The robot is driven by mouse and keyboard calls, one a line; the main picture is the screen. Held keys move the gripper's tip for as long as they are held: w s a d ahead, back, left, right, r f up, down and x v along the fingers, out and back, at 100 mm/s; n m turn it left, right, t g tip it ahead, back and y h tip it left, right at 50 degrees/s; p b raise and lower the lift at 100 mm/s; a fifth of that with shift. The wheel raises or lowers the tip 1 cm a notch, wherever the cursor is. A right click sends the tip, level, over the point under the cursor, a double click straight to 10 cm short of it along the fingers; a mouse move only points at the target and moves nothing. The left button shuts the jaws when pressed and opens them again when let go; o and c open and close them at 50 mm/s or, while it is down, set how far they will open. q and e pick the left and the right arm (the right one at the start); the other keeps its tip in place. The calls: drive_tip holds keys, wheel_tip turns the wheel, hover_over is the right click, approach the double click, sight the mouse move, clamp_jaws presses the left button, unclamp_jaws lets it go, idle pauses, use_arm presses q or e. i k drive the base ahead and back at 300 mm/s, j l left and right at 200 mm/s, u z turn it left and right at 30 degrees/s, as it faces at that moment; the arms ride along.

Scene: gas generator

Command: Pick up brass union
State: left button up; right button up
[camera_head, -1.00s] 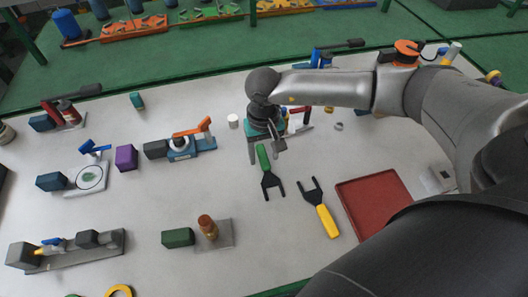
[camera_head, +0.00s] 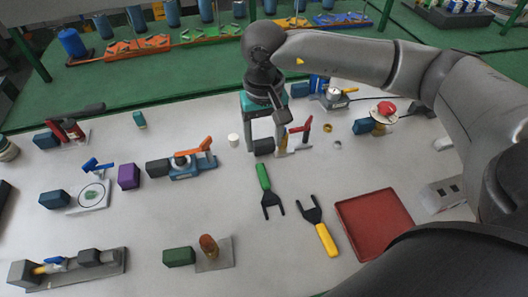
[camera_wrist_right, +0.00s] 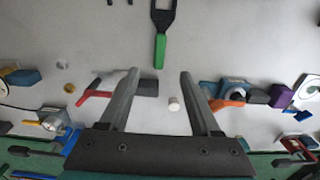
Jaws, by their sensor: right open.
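Which one is the brass union I cannot tell. My right gripper (camera_head: 266,147) is open and empty, fingers pointing down above the table near a red-handled valve (camera_head: 300,135). My left gripper is out of view.
A white cylinder (camera_head: 233,140) stands left of the gripper. A green-handled fork tool (camera_head: 266,185), a yellow-handled one (camera_head: 322,230) and a red tray (camera_head: 375,222) lie nearer. A blue valve with an orange handle (camera_head: 193,160) is to the left.

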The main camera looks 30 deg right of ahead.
sight(223, 258)
drive_tip(key=k, duration=1.5)
